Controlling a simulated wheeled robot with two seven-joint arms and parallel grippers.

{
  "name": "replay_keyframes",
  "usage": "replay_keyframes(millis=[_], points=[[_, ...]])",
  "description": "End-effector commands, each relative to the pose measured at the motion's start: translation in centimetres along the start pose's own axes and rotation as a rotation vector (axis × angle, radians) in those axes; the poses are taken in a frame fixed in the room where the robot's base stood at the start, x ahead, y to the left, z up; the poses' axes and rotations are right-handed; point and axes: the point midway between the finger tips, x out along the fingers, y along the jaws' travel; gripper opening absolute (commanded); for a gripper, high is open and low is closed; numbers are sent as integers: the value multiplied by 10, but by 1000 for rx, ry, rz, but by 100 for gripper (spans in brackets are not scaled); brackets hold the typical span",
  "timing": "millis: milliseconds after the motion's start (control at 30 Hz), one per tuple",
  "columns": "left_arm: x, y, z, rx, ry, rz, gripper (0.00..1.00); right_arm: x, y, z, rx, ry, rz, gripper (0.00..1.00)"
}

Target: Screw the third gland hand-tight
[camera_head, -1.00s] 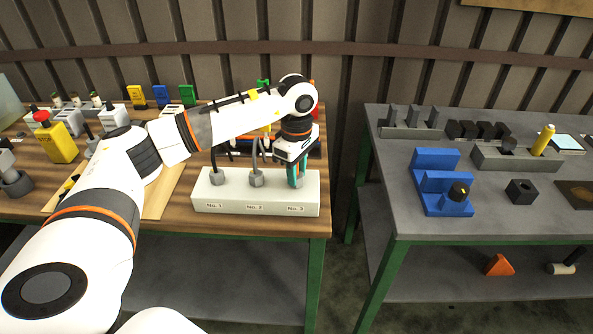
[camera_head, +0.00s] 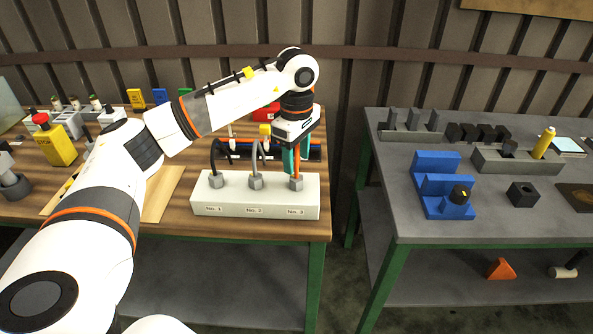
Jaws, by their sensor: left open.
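The white gland block (camera_head: 237,205) lies on the wooden bench, with plates reading No. 1, No. 2 and No. 3. The third gland (camera_head: 296,183) is a grey nut at the No. 3 position, with an orange cable (camera_head: 296,165) rising from it. The first gland (camera_head: 216,180) has a black cable and the second gland (camera_head: 256,182) a grey one. My left gripper (camera_head: 297,162) points down above the third gland, its teal fingers open around the orange cable. The fingertips are higher than the nut. My right gripper is not in view.
Behind the block are a dark rail (camera_head: 268,150) and a red bin (camera_head: 268,112). A yellow box with a red button (camera_head: 54,144) stands at the left. A grey table (camera_head: 400,226) with a blue stepped fixture (camera_head: 440,186) stands at the right, across a gap.

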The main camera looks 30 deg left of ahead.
Motion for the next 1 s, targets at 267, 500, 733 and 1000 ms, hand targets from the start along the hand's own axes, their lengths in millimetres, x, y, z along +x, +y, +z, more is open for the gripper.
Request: replay_keyframes(millis=[267, 500, 733, 1000], points=[[-52, -1, 0, 0, 1, -3, 50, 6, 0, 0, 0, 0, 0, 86], [-68, 0, 0, 1, 0, -1, 50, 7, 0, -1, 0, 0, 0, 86], [-68, 0, 0, 0, 0, 0, 50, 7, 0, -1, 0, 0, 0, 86], [-67, 0, -1, 1, 1, -1, 50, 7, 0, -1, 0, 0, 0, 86]])
